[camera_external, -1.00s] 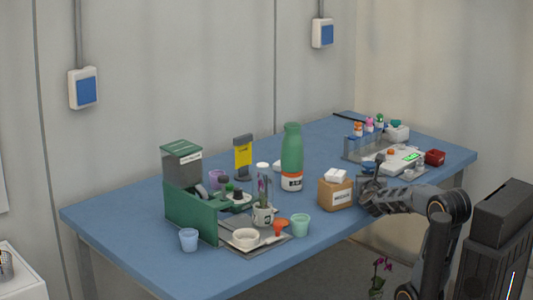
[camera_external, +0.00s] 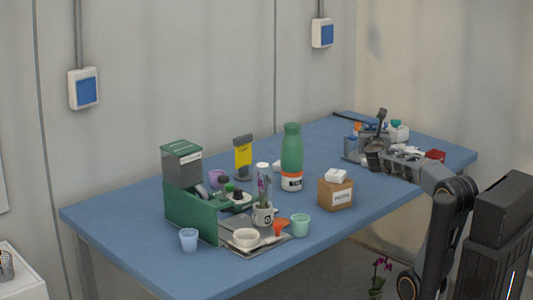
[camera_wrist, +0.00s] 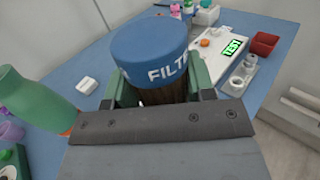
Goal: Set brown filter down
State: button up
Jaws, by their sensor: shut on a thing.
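The brown filter (camera_wrist: 162,92) stands between the fingers of my gripper (camera_wrist: 158,86) in the wrist view. It has a dark brown body and a wide blue cap with white letters, of which "FILT" shows. My gripper is shut on it, with a green fingertip at each side. The cap hides the upper body, and the gripper's dark front hides the lower part, so I cannot tell whether its base touches the table. In the external view my gripper (camera_external: 380,150) is over the far right part of the blue table (camera_external: 330,145), partly covered by its own links.
A white device with a green "TEST" display (camera_wrist: 232,47) and a red box (camera_wrist: 264,44) are beyond the filter. A green bottle (camera_external: 291,158) and a cardboard box (camera_external: 335,193) stand to the left.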

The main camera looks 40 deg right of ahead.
jog(key=r, duration=1)
jog(key=shift+w+a, duration=0.25)
jog(key=shift+a, duration=0.05)
jog(key=w+a+n+t+y+p, duration=0.1)
jog(key=w+a+n+t+y, duration=0.25)
jog(key=a, duration=1.15)
jog(key=w+a+n+t+y, duration=0.1)
jog(key=w+a+n+y, duration=0.35)
jog(key=a, duration=0.95)
jog(key=s+a+n+y+p, duration=0.1)
jog(key=s+a+n+y, duration=0.4)
jog(key=a, duration=1)
jog(key=s+a+n+y+p, duration=0.1)
jog(key=s+a+y, duration=0.7)
jog(key=a, duration=0.7)
notch_tip(320, 180, down, 10)
jog(key=s+h, duration=0.1)
jog(key=shift+g, duration=0.25)
jog(key=shift+w+a+f+b, duration=0.6)
jog(key=shift+w+a+f, duration=0.95)
jog(key=shift+a+f, duration=0.2)
jog(key=shift+w+a+f+b, duration=0.65)
jog(key=shift+w+a+f, duration=0.95)
jog(key=shift+f, duration=0.25)
jog(key=shift+w+a+f+b, duration=0.6)
jog(key=shift+w+a+f, duration=0.9)
jog(key=shift+a+f, duration=0.3)
jog(key=shift+w+a+f+b, duration=0.1)
jog(key=shift+f+b, duration=0.5)
jog(key=shift+f, duration=1.05)
